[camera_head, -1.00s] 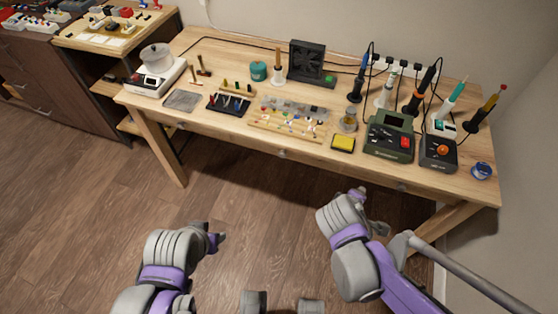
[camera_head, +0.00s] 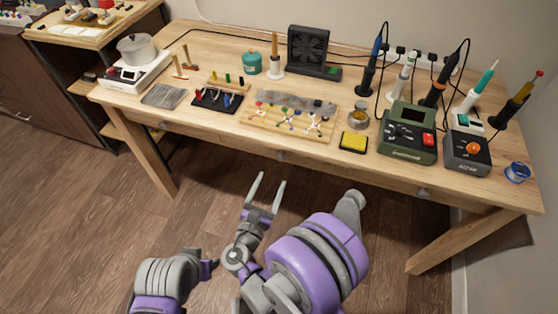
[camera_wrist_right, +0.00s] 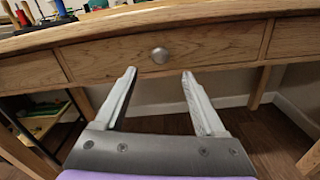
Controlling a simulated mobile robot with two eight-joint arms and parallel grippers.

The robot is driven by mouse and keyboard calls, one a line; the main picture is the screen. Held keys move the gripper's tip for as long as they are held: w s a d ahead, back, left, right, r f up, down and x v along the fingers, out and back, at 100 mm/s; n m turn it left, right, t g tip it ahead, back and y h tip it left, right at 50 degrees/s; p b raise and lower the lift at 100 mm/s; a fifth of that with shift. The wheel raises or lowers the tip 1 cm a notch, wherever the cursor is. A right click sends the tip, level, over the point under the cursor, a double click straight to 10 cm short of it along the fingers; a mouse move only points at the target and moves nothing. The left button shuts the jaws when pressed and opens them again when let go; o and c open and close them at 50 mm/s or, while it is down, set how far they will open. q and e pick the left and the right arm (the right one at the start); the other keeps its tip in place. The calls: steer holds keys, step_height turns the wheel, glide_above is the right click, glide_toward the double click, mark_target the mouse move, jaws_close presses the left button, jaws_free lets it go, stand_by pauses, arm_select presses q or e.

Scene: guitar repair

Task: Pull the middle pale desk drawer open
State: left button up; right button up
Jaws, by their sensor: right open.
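The desk's middle drawer shows in the right wrist view as a pale wood front (camera_wrist_right: 205,45) with a round metal knob (camera_wrist_right: 160,55). The front is flush with the desk frame, so the drawer looks closed. The knob also shows in the head view (camera_head: 281,155). My right gripper (camera_head: 268,179) is open and empty, in front of the desk and pointing at the knob. In the right wrist view its two fingertips (camera_wrist_right: 158,72) lie just below the knob in the picture, one to each side. They appear apart from it.
The desk top (camera_head: 215,55) carries a solder station (camera_head: 408,140), a yellow sponge (camera_head: 353,141), a fan (camera_head: 308,50) and several tools. Other drawer knobs show to the left (camera_head: 163,125) and right (camera_head: 424,193). The floor before the desk is clear.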

mark_target(280, 159)
steer(key=x, duration=0.9)
jaws_close()
stand_by(1.2)
